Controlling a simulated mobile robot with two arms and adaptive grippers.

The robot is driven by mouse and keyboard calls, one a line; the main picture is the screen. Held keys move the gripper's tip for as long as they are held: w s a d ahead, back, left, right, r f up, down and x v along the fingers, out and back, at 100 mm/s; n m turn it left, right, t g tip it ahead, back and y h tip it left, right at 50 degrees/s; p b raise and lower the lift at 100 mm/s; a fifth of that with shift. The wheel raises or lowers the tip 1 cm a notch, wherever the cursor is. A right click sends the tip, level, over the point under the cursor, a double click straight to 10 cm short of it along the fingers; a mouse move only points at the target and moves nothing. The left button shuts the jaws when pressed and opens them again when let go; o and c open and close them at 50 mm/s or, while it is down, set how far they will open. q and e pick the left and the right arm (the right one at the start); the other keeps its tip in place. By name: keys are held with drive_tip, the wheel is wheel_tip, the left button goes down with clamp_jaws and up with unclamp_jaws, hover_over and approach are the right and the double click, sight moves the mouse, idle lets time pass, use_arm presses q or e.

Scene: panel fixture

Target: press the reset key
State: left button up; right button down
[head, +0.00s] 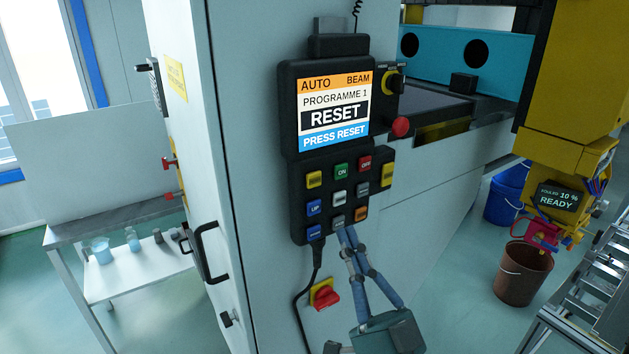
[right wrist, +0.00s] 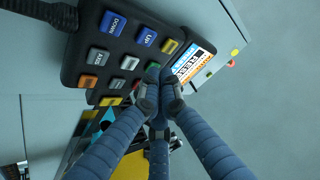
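A black hand-held control panel (head: 285,120) hangs on the grey cabinet. Its screen (head: 334,112) reads AUTO, BEAM, PROGRAMME 1, RESET and PRESS RESET. A grey key (head: 338,221) in the bottom row, between a blue and an orange key, has a small label that may be RST; it also shows in the right wrist view (right wrist: 97,56). My right gripper (head: 346,231) is shut and empty, its fingertips just below that key in the head view. In the right wrist view its fingertips (right wrist: 160,86) cover part of the keypad. I cannot tell whether they touch it. My left gripper is not in view.
A red emergency button (head: 401,127) and a yellow-backed switch (head: 393,83) sit right of the panel. A red rotary switch (head: 326,296) is below it, beside the hanging black cable (head: 299,310). A yellow machine arm (head: 570,100) stands at right.

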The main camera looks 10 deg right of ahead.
sight(314, 180)
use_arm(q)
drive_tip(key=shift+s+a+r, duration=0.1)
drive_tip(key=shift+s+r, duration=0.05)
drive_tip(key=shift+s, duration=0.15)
use_arm(e)
drive_tip(key=s+r+m+t, duration=0.1)
drive_tip(key=s+r, duration=0.3)
drive_tip(key=r, duration=0.3)
drive_tip(key=shift+s+d+m+t+h, duration=0.2)
drive_tip(key=shift+d+m+t+h, duration=0.1)
drive_tip(key=shift+t, duration=0.1)
drive_tip(key=shift+w, duration=0.1)
drive_tip(key=shift+w+a, duration=0.5)
drive_tip(key=shift+w, duration=0.85)
drive_tip(key=shift+w+a, duration=0.5)
drive_tip(key=shift+w, duration=0.9)
drive_tip(key=shift+w+a, duration=0.5)
drive_tip(key=shift+w, duration=0.85)
drive_tip(key=shift+w, duration=0.15)
drive_tip(key=shift+w+a, duration=0.15)
drive_tip(key=shift+w, duration=0.1)
drive_tip(key=shift+w+a, duration=0.15)
drive_tip(key=shift+w, duration=0.2)
drive_tip(key=shift+s, duration=0.1)
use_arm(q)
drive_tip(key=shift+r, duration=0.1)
use_arm(e)
drive_tip(key=shift+s+d, duration=0.3)
drive_tip(key=shift+s, duration=0.4)
